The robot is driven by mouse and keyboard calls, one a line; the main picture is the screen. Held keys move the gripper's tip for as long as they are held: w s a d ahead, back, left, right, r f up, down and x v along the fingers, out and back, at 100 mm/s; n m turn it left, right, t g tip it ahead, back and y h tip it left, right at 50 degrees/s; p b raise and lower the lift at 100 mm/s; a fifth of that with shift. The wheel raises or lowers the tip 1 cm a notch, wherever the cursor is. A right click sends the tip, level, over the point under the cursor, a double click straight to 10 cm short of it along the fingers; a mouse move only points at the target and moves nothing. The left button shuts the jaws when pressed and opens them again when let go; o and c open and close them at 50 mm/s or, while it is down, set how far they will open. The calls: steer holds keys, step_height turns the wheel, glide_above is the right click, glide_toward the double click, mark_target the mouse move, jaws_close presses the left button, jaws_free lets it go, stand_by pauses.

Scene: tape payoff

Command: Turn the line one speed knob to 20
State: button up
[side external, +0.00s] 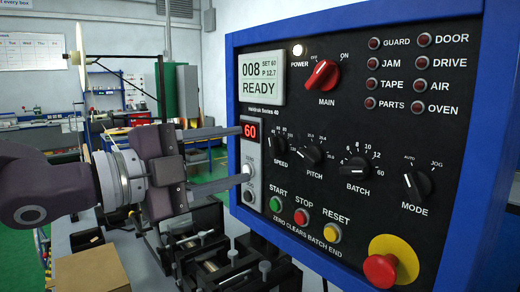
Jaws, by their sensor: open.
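The black speed knob (281,157) is on the left of the dark control panel (340,190), above the label SPEED. Its small scale and exact pointer direction are too small to read. My gripper (243,153) is open, its two fingers one above the other and pointing right at the panel's left side. The fingertips are left of the speed knob, in front of or beside the grey module with a red display (250,133) reading 60. Nothing shows between the fingers. I cannot tell whether they touch the module. The status screen (264,78) reads SET 60 and READY.
The pitch knob (311,155) sits close right of the speed knob, with the batch knob (357,168) beyond. Green start (277,204), red stop (301,217) and yellow reset (331,233) buttons lie below. A red emergency stop (380,269) protrudes lower right. Black machinery stands below my gripper.

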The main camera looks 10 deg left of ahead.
mark_target(270, 149)
steer(key=x, duration=0.6)
steer(key=shift+w+d+f, duration=0.1)
steer(key=shift+w+d, duration=0.2)
jaws_close()
steer(key=shift+n, duration=0.4)
steer(key=n, duration=0.4)
steer(key=shift+a+n, duration=0.1)
steer(key=shift+n, duration=0.3)
steer(key=n, duration=0.6)
steer(key=shift+n, duration=0.3)
